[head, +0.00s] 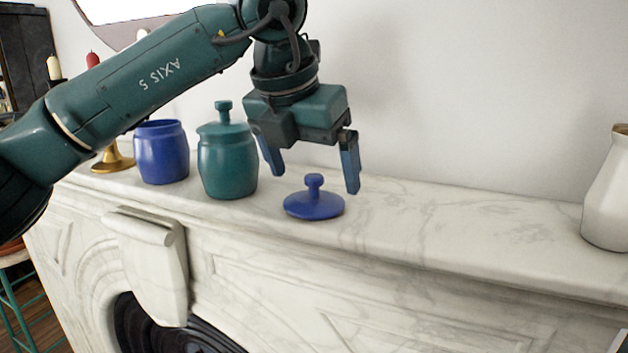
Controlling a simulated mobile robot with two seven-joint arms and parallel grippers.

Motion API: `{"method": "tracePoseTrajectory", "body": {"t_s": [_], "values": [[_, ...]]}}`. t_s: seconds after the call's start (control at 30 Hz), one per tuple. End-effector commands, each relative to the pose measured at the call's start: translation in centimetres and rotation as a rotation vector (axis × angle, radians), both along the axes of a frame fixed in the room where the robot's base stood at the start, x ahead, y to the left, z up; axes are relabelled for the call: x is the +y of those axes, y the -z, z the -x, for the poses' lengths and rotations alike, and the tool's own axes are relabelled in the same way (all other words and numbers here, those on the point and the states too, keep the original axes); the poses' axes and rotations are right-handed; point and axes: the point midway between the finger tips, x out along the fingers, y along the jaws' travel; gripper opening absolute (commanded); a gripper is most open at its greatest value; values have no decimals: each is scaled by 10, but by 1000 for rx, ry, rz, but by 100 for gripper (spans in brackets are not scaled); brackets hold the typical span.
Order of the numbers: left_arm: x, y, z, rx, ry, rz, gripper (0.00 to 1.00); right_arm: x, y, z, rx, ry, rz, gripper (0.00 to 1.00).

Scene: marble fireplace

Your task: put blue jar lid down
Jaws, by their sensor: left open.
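The blue jar lid (314,204) lies flat on the marble mantel, its knob pointing up. My left gripper (311,178) is open above and around the lid's knob, with its fingers pointing down and apart from each other. The fingers do not appear to grip the knob. The blue jar (162,153) stands open, without a lid, further left on the mantel. My right gripper is not in view.
A teal jar (227,163) with its lid on stands between the blue jar and the blue lid. A brass candle holder (113,158) is at the left. A white vase (607,195) stands at the far right. The mantel (470,222) is clear between lid and vase.

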Motion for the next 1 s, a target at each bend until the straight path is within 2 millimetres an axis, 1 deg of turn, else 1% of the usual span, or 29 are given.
{"method": "tracePoseTrajectory", "body": {"t_s": [0.03,0.2,0.3,0.43,0.6,1.0], "values": [[2,-11,4,-4,0,3,94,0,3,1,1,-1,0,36],[10,-47,16,-5,-1,2,94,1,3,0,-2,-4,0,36],[13,-63,23,-2,-1,2,94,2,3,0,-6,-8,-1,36],[17,-79,28,-2,0,1,94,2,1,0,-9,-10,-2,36],[19,-87,31,0,1,0,94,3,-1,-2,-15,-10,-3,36],[19,-87,31,0,1,0,94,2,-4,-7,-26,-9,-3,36]]}}
